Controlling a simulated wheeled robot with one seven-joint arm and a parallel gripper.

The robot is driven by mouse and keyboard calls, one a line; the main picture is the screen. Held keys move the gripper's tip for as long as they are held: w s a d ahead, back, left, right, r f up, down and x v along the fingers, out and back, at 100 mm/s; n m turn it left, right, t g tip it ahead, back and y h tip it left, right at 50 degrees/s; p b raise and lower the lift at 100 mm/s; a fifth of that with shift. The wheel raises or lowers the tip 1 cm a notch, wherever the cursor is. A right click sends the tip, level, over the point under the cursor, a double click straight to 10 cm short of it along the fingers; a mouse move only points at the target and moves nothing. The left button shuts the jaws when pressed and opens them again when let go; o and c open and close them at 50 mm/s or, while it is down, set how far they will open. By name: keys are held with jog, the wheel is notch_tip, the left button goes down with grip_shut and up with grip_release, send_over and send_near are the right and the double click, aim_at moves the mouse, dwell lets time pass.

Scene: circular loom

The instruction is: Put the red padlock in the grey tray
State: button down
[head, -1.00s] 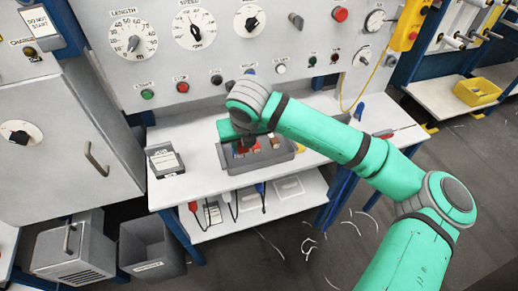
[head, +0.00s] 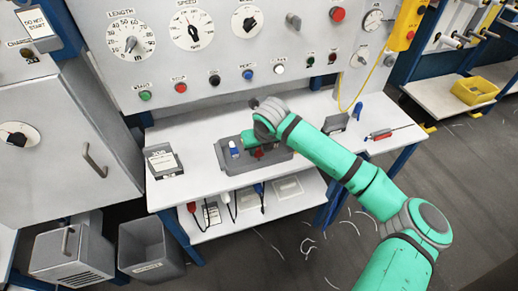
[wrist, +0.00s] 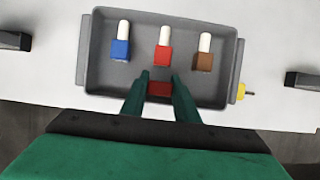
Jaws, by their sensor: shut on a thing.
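The grey tray (head: 224,158) sits on the white bench and fills the upper middle of the wrist view (wrist: 215,88). My gripper (wrist: 159,78) is over the tray's near part, its two green fingers shut on a plain red block, the red padlock (wrist: 160,90). No shackle shows on the held block, and I cannot tell whether it touches the tray floor. A second red piece (wrist: 163,54) with a white top stands in the tray just beyond my fingertips, between a similar blue piece (wrist: 121,50) and a brown one (wrist: 203,60).
A dark labelled box (head: 163,160) stands left of the tray. A red-handled screwdriver (head: 381,134) lies at the bench's right, with a dark holder (head: 336,123) nearer the tray. The control panel rises behind. A yellow item (wrist: 241,91) shows beside the tray's right wall.

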jog(key=shift+f, duration=0.15)
jog(key=c, duration=1.4)
grip_release()
